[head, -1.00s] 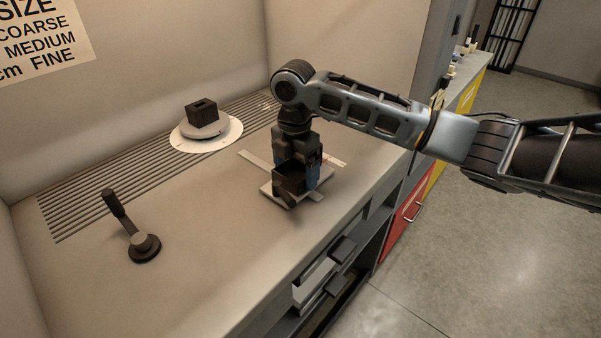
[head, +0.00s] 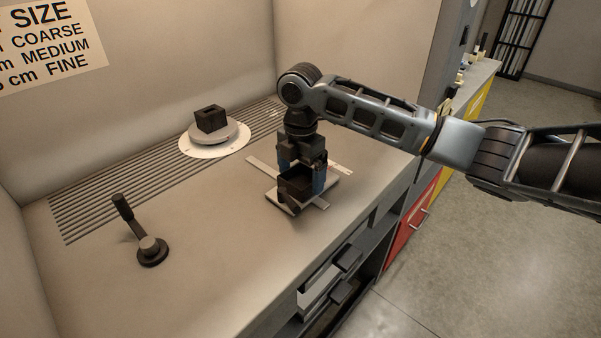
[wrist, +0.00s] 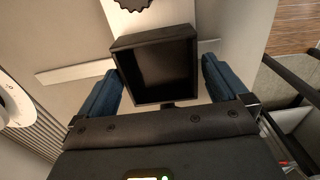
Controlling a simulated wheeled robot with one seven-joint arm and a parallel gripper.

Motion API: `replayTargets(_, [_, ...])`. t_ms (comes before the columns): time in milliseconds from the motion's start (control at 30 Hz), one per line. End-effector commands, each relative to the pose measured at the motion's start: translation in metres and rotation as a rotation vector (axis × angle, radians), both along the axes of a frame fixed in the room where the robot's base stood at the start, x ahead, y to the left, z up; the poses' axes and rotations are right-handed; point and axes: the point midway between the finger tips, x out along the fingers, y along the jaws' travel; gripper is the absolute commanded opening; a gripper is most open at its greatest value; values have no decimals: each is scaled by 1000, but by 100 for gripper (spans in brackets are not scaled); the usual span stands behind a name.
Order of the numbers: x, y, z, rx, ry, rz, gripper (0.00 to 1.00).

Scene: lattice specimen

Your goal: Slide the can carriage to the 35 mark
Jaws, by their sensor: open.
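The carriage looks like a dark, open-topped square box (head: 296,187) on a pale plate (head: 338,191), on the bench beneath my gripper. The box (wrist: 157,63) also shows in the wrist view, its inside dark and seemingly empty. My gripper (head: 302,176) is open, pointing down, with a blue finger on either side of the box. In the wrist view, gaps show between both fingers and the box walls. A thin pale strip (head: 262,170) runs under the plate. A scale with small reddish marks (head: 341,169) lies behind the gripper; its numbers are unreadable.
A lever with a round base (head: 151,250) stands at the front left. A round white disc (head: 238,150) carries another dark box (head: 211,119) at the back. A slotted grille (head: 105,205) runs along the back wall. The bench's middle is clear; its front edge is close to the plate.

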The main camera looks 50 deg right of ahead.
Motion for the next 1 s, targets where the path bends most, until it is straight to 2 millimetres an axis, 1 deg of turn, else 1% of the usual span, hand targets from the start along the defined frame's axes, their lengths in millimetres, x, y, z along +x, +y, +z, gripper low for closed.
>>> replayTargets(33, [0, 0, 7, 0, 0, 0, 100])
replayTargets(600, [0, 0, 47, 1, 0, 1, 100])
replayTargets(1000, [0, 0, 49, 0, -1, 1, 100])
